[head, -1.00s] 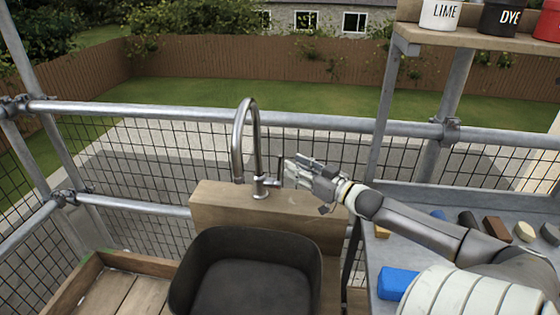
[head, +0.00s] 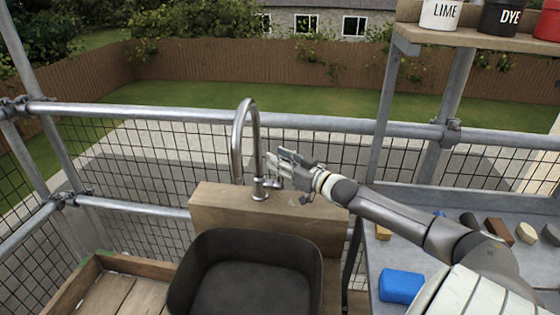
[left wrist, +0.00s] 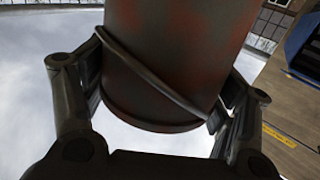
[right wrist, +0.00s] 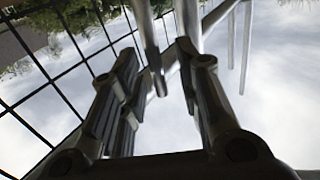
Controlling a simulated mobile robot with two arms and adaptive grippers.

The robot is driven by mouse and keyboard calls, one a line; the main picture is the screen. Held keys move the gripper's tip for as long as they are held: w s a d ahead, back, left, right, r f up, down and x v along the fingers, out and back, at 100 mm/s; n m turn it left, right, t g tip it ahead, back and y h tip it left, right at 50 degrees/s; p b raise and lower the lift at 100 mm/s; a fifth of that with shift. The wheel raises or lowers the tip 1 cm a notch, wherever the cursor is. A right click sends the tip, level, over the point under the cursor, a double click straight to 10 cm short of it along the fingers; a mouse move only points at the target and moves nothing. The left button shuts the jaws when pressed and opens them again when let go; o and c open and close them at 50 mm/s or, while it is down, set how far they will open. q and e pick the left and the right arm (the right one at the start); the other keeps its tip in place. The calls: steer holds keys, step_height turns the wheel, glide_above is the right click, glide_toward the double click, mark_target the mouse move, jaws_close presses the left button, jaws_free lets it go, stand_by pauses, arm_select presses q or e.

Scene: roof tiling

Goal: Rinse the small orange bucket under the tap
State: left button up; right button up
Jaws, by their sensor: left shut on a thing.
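The tap (head: 240,140), a tall metal gooseneck, stands on a wooden block behind the black basin (head: 178,285). My right gripper (head: 275,162) is beside the tap's body, to the right of its neck; I cannot tell whether it touches. In the right wrist view its fingers (right wrist: 158,90) are apart, with the tap's metal parts (right wrist: 187,25) beyond and between them. In the left wrist view my left gripper (left wrist: 160,85) is shut on the bucket (left wrist: 175,60), which looks dark reddish brown in shade. The bucket and left gripper are outside the head view.
A grey bench (head: 385,255) at the right holds a blue block (head: 401,286) and several small pieces. A shelf (head: 470,38) above carries pots. A metal rail (head: 330,122) with mesh runs behind the tap. A wooden tray (head: 90,285) lies left of the basin.

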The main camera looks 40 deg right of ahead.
steer(key=shift+c, duration=0.4)
jaws_close()
steer(key=shift+s+a+n+t, duration=0.4)
steer(key=shift+a+n, duration=0.1)
steer(key=shift+n, duration=0.2)
steer(key=shift+o, duration=0.4)
jaws_free()
